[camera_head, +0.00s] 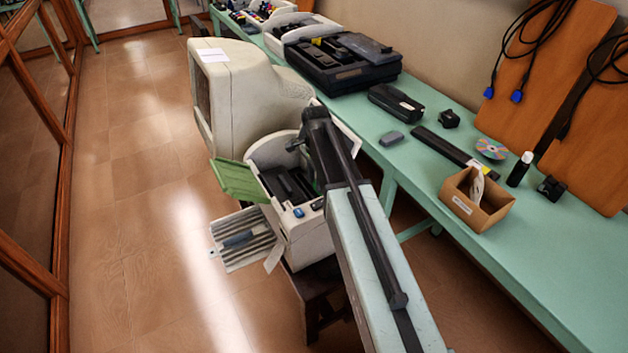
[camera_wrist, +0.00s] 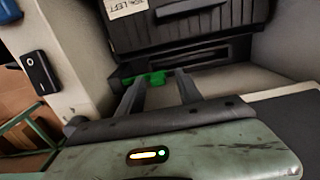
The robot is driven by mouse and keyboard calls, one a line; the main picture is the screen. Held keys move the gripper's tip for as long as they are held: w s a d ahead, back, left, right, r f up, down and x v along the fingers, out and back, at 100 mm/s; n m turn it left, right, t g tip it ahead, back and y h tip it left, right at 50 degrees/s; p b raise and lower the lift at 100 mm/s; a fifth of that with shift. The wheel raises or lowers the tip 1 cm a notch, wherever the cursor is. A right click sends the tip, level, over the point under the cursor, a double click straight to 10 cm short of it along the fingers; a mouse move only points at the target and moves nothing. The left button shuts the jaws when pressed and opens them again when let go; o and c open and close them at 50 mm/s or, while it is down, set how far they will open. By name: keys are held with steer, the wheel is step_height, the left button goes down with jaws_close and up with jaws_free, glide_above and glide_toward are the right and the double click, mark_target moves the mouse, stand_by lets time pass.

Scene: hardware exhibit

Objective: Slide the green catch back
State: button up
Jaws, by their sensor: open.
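In the wrist view the green catch (camera_wrist: 152,78) is a small bright green piece at the front of a dark slot, below a black ribbed part. My gripper (camera_wrist: 157,81) is open, its two dark fingers pointing at the slot. The fingertips are close to the catch, which shows mostly between them; I cannot tell whether they touch it. In the head view the pale printer (camera_head: 302,238) stands open, with a green flap (camera_head: 238,181) on its left. My arm reaches over the printer there, and the catch and fingertips cannot be made out.
A beige monitor (camera_head: 240,95) stands behind the printer. The green bench (camera_head: 415,150) on the right carries a cardboard box (camera_head: 476,198), a black case (camera_head: 343,66) and small parts. A vented tray (camera_head: 243,240) sticks out at the printer's lower left. The floor on the left is clear.

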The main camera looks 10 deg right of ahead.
step_height(320, 180, up, 8)
steer(key=p, duration=0.7)
steer(key=shift+p, duration=0.4)
steer(key=shift+f, duration=0.15)
steer(key=s+n, duration=0.1)
steer(key=s, duration=0.2)
steer(key=s+n, duration=0.1)
steer(key=s, duration=0.3)
steer(key=s+n, duration=0.1)
steer(key=s, duration=0.3)
steer(key=shift+s+d+n, duration=0.15)
steer(key=shift+s+n, duration=0.1)
steer(key=shift+n, duration=0.15)
steer(key=s+n, duration=0.6)
steer(key=n, duration=0.4)
steer(key=shift+s+n, duration=0.15)
steer(key=shift+n, duration=0.15)
